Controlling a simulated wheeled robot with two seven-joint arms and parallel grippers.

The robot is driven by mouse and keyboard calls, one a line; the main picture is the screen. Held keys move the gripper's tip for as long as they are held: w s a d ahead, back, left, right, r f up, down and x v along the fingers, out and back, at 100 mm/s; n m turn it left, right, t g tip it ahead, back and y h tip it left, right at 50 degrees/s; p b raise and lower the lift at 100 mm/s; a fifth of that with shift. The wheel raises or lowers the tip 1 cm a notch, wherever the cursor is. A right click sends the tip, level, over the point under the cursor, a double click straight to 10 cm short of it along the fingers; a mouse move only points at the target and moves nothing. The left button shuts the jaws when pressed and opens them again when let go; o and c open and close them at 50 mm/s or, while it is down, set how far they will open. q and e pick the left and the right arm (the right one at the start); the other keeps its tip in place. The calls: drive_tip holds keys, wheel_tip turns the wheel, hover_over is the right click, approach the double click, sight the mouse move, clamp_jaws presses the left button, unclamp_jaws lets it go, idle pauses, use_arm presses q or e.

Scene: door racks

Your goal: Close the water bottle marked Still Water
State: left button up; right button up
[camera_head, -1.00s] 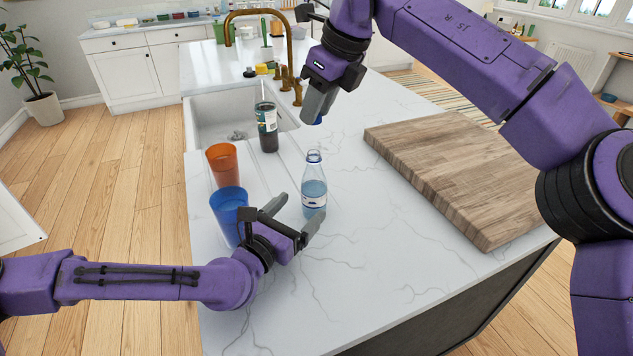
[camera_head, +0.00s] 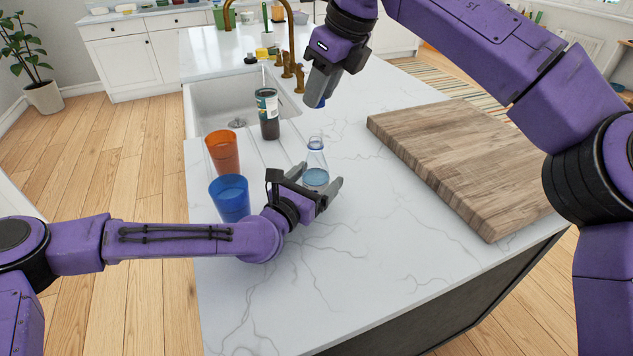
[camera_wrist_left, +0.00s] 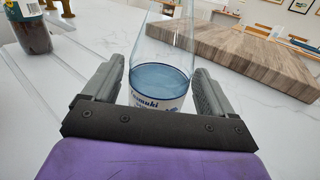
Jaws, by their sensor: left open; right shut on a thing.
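A clear water bottle (camera_head: 316,158) stands upright and uncapped on the white counter. In the left wrist view the bottle (camera_wrist_left: 161,88) shows water and a white label, only partly readable. My left gripper (camera_head: 321,176) is open, with its fingers on either side of the bottle's body; the wrist view shows small gaps beside it. My right gripper (camera_head: 316,92) is above and slightly behind the bottle, pointing down, shut on a small blue cap (camera_head: 321,103), mostly hidden by the fingers.
A blue cup (camera_head: 229,199) and an orange cup (camera_head: 222,152) stand left of the bottle, near my left gripper. A dark bottle (camera_head: 268,126) stands beside the sink (camera_head: 205,108). A wooden board (camera_head: 450,155) lies to the right. The counter's front is clear.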

use_arm(q)
drive_tip(key=shift+w+d+f, duration=0.1)
drive_tip(key=shift+w+d, duration=0.25)
drive_tip(key=shift+w, duration=0.3)
use_arm(e)
drive_tip(key=shift+w+f, duration=0.1)
use_arm(q)
drive_tip(key=shift+s, duration=0.1)
drive_tip(key=c, duration=1.5)
drive_tip(key=shift+c, duration=0.2)
use_arm(e)
hover_over(313, 139)
drive_tip(key=d, duration=0.1)
drive_tip(key=shift+s+d+f, duration=0.1)
drive_tip(key=shift+s+f, duration=0.1)
drive_tip(key=shift+f, duration=1.05)
drive_tip(key=shift+s+d+f, duration=0.1)
drive_tip(key=shift+s+f, duration=0.1)
drive_tip(key=shift+f, duration=1)
drive_tip(key=shift+f, duration=0.85)
